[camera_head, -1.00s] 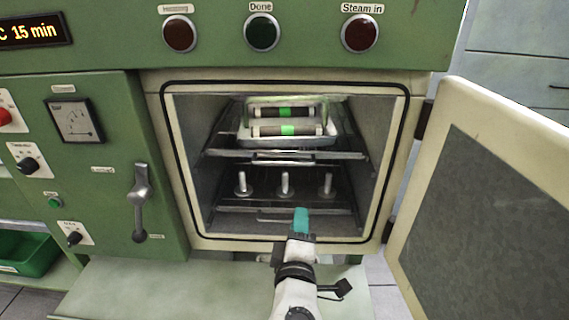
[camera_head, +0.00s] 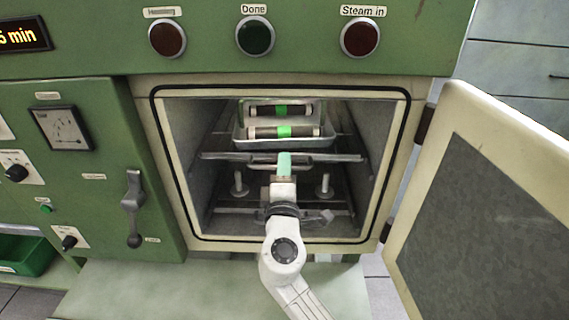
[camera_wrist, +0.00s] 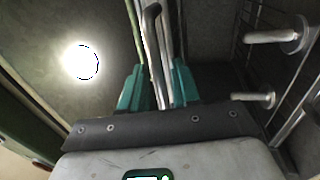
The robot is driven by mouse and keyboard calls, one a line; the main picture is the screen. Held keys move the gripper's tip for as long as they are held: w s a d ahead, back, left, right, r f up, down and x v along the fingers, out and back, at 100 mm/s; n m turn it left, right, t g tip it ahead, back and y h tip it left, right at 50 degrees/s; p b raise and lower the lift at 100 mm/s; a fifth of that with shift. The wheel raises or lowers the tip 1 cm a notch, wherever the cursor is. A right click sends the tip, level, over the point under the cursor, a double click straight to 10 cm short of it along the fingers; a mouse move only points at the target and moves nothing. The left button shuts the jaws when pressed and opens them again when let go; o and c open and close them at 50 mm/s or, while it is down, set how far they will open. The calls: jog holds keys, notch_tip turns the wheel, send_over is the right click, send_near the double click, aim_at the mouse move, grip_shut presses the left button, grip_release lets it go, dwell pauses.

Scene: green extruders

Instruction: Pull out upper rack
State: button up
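The upper rack (camera_head: 335,158) is a metal wire rack inside the open chamber, with a looped front bar. A tray (camera_head: 308,144) on it holds two dark cylinders (camera_head: 300,131) with green bands. My gripper (camera_head: 284,163), with teal fingers, is inside the chamber mouth at the front bar of the upper rack. In the wrist view my gripper (camera_wrist: 158,75) has its fingers apart, with the rack's handle bar (camera_wrist: 154,35) running between them. Gaps show beside the bar, and no firm contact is visible.
The lower rack (camera_head: 230,211) carries upright metal pegs (camera_head: 322,186), partly hidden by my arm. The chamber door (camera_head: 480,200) stands open at the right. A green control panel (camera_head: 90,180) is at the left. A pale green surface (camera_head: 150,290) lies below the opening.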

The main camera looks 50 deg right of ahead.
jog(key=shift+w+d, duration=0.2)
jog(key=shift+c, duration=0.4)
grip_shut()
